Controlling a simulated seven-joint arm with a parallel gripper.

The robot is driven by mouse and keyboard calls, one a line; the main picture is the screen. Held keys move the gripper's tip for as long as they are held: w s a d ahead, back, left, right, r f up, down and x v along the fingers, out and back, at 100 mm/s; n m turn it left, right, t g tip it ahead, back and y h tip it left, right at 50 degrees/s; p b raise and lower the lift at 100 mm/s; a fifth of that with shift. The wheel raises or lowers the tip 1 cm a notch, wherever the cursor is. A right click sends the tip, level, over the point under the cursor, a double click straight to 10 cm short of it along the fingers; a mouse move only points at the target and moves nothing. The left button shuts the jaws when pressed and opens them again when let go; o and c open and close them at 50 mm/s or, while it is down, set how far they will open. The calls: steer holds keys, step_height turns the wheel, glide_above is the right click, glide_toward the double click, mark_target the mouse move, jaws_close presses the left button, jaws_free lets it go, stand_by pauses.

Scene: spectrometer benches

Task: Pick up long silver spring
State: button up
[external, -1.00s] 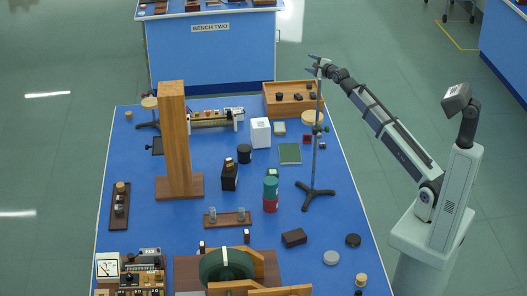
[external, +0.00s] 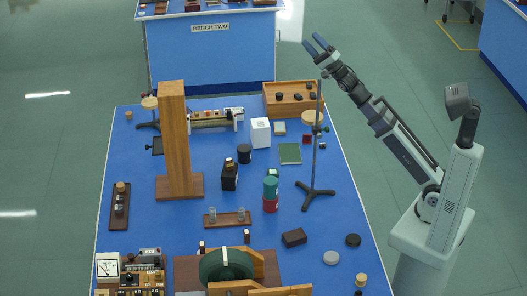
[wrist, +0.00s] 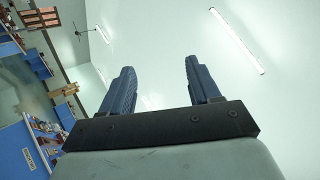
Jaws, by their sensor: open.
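My gripper (external: 317,46) is raised above the far right part of the blue bench (external: 255,185), its two dark blue fingers pointing up and to the left. It is open and empty. In the wrist view the fingers of my gripper (wrist: 160,85) stand apart with only ceiling and wall between them. I cannot make out a long silver spring in any view. A horizontal apparatus (external: 215,118) with a pale body lies at the far middle of the bench, too small to tell its parts.
A black retort stand (external: 315,160) rises close below my gripper. A tall wooden post (external: 174,140) stands left of centre. A wooden box (external: 293,98) sits at the far right edge.

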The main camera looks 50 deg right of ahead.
steer(key=a+f+n+g+y, duration=0.2)
steer(key=a+n+y, duration=0.1)
steer(key=a, duration=0.9)
steer(key=w+a+f+n+g+h, duration=0.25)
steer(key=w+a+f+n, duration=0.35)
steer(key=f, duration=0.4)
steer(key=w+a+f+n+g+h, duration=0.2)
steer(key=w+a+f+n+h, duration=0.15)
steer(key=a+f+n, duration=0.4)
steer(key=w+a+f+n+g+h, duration=0.2)
steer(key=w+a+f+n, duration=0.35)
steer(key=f, duration=0.65)
steer(key=n+g+h, duration=0.2)
steer(key=n+h, duration=0.8)
steer(key=n, duration=1.1)
glide_toward(219, 206)
steer(key=shift+s+a+r, duration=0.15)
steer(key=shift+s+a, duration=0.15)
steer(key=shift+s, duration=0.1)
steer(key=shift+s+a+r, duration=0.2)
steer(key=shift+s+a, duration=0.05)
steer(key=shift+s, duration=0.2)
steer(key=shift+f, duration=0.1)
steer(key=shift+w+d, duration=0.15)
steer(key=shift+w, duration=0.05)
steer(key=x, duration=0.7)
steer(key=shift+w+d, duration=0.1)
steer(key=shift+w, duration=0.3)
steer(key=shift+x, duration=2.7)
steer(key=shift+s, duration=0.1)
